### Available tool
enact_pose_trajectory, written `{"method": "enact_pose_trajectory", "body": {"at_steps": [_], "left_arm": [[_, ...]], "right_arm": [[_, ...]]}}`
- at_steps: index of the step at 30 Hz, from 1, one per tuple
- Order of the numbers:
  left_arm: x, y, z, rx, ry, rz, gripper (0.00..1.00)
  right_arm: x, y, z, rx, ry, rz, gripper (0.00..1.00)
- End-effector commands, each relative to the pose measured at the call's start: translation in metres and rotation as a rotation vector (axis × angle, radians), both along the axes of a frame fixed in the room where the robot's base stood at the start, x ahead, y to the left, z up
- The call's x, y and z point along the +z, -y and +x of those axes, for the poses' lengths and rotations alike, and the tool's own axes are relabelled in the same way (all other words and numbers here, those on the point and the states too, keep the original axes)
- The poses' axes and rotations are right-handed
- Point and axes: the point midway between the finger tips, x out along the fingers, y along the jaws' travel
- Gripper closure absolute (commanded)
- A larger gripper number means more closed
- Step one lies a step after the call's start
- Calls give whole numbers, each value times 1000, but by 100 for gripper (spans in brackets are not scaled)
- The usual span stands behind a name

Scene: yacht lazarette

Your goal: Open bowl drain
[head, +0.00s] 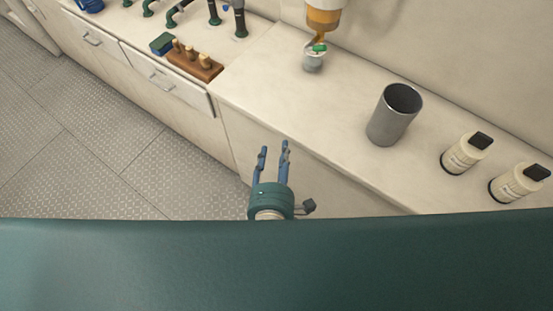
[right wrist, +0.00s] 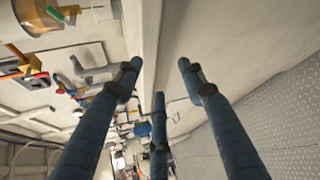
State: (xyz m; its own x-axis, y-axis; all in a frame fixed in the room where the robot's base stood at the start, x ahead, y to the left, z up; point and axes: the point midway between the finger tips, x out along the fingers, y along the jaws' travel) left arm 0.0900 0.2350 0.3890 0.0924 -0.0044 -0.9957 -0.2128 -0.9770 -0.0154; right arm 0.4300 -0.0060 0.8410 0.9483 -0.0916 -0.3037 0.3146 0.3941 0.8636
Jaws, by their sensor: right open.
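An amber filter bowl (head: 323,19) hangs under a white housing at the wall, at the top of the head view. A green drain piece (head: 319,48) sits at its lower end, just above a small clear cup (head: 313,62) on the counter. In the right wrist view the amber bowl (right wrist: 32,22) and the green piece (right wrist: 55,13) are at the top left. My right gripper (head: 274,149) is open and empty near the counter's front edge, well apart from the bowl. Its blue fingers also show in the right wrist view (right wrist: 160,72). My left gripper is not in view.
A grey metal cup (head: 394,116) and two bottles (head: 466,153) (head: 518,183) stand on the counter to the right. A wooden block with pegs (head: 194,65) and several dark pipes are at the left. The counter between block and cup is mostly clear.

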Motion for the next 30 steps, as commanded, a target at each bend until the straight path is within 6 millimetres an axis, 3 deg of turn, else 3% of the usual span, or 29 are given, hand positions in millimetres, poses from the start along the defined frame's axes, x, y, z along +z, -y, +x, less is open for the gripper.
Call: {"method": "enact_pose_trajectory", "body": {"at_steps": [6, 23, 26, 29, 30], "left_arm": [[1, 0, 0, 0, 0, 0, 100], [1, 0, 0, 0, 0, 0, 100], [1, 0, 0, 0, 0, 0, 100], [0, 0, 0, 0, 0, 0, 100], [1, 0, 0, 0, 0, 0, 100]], "right_arm": [[-18, 3, 0, -2, -38, 12, 60], [-27, 4, -1, -2, -55, 16, 60], [-66, 13, -4, -13, -133, 40, 60], [-144, 36, -20, -58, -295, 111, 60], [-182, 49, -32, -93, -376, 158, 60]]}}
